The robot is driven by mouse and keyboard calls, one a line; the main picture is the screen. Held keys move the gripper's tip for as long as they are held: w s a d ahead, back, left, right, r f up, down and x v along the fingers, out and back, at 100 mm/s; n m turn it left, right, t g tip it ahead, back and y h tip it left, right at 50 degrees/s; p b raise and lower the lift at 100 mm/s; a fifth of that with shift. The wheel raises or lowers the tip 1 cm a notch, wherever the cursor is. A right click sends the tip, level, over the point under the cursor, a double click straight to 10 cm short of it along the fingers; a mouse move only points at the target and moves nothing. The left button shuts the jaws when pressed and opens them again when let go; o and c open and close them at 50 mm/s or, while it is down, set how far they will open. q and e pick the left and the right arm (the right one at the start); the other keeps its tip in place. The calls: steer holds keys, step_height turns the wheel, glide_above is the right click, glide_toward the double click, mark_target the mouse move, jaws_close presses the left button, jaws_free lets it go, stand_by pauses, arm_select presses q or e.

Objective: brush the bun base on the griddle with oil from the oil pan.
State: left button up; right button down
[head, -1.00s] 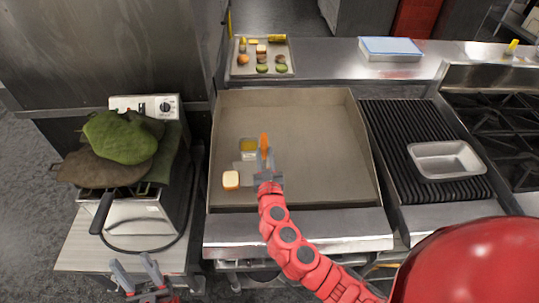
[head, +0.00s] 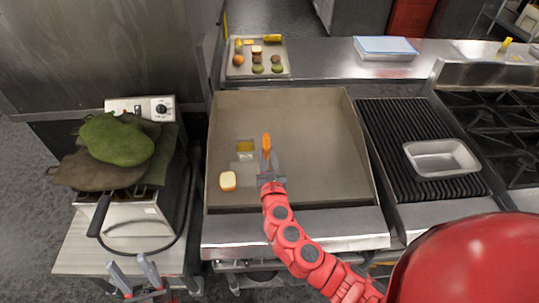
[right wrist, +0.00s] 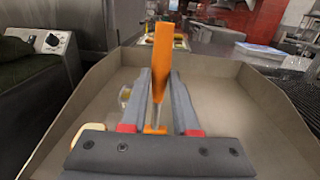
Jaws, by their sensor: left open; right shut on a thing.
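The bun base (head: 228,181) is a small pale, brown-edged piece lying on the griddle (head: 310,140) near its front left. The oil pan (head: 246,149), a small metal pan with yellow oil, sits on the griddle behind it. My right gripper (head: 268,168) is over the griddle, right of both, shut on a brush with an orange handle (head: 266,143). In the right wrist view the orange handle (right wrist: 163,62) stands up between the fingers; the bristles are hidden. The oil pan (right wrist: 125,96) and bun base (right wrist: 88,136) show at left there. My left gripper (head: 137,276) is open and empty at the lower left.
A tray of food pieces (head: 257,72) stands behind the griddle. A ribbed grill with an empty metal pan (head: 441,158) is to the right. A fryer with green cloths (head: 117,140) is at left. The griddle's raised walls surround its clear right half.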

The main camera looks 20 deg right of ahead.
steer(key=shift+s+d, duration=0.1)
steer(key=shift+d, duration=0.4)
stand_by(0.6)
steer(key=shift+a, duration=0.15)
steer(key=shift+w+a, duration=0.15)
steer(key=shift+a, duration=0.45)
steer(key=shift+w+a, duration=0.15)
steer(key=shift+a, duration=0.4)
steer(key=shift+d, duration=0.1)
steer(key=shift+s+d, duration=0.15)
steer(key=shift+d, duration=0.45)
steer(key=shift+s+d, duration=0.15)
steer(key=shift+d, duration=0.45)
